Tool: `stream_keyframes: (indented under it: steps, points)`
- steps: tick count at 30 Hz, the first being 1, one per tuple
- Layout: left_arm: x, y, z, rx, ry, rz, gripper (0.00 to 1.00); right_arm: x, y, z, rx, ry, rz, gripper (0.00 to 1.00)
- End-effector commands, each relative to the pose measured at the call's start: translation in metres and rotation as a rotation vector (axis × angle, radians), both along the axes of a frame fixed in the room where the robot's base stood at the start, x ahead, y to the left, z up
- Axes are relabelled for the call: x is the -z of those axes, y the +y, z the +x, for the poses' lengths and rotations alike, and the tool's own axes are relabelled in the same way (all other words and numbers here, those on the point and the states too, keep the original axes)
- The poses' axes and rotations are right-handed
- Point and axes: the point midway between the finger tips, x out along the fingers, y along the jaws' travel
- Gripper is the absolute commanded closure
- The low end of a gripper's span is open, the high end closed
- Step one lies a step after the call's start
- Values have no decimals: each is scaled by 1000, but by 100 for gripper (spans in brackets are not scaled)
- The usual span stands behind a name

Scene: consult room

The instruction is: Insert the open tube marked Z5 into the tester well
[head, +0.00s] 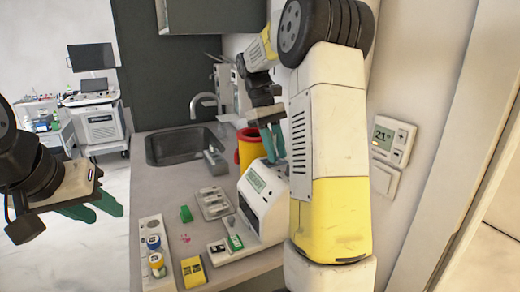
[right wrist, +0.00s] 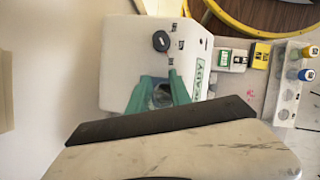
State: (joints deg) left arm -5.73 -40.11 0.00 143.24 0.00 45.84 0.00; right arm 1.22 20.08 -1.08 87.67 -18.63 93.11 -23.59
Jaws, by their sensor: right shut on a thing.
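The tester (head: 262,205) is a white box with a green-lit display on the counter; it also shows in the right wrist view (right wrist: 122,60), where its display reads READY. My right gripper (head: 273,145) is over the tester's top, close to the wall. In the right wrist view its green fingers (right wrist: 162,95) are shut on a small, pale, see-through thing, likely the tube, at the tester. The fingers hide most of it, and I cannot read a mark or tell how deep it sits. My left gripper (head: 98,208) is open and empty, left of the counter.
A white rack (head: 150,224) holds a blue-capped and a yellow-capped tube. A green piece (head: 186,214), a grey tray (head: 214,211), a yellow block (head: 193,271) and a small green-labelled device (head: 234,242) lie nearby. A yellow bin (head: 247,155) stands behind the tester. The sink (head: 180,147) is further back.

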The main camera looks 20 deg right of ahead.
Motion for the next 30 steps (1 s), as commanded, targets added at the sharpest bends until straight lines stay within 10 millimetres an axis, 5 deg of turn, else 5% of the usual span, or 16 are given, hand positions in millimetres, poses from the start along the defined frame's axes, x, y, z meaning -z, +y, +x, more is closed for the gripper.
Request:
stream_keyframes:
  steps: [11, 12, 16, 25, 30]
  points:
    - [0, 0, 0, 0, 0, 0, 64, 13, 0, 0, 1, 1, -1, 100]
    - [0, 0, 0, 0, 0, 0, 64, 13, 0, 0, 1, 1, -1, 71]
    - [0, 0, 0, 0, 0, 0, 64, 13, 0, 0, 1, 0, 0, 50]
    - [0, 0, 0, 0, 0, 0, 64, 12, 0, 1, 0, 0, 0, 50]
    - [0, 0, 0, 0, 0, 0, 64, -5, 3, 8, -1, -3, -1, 50]
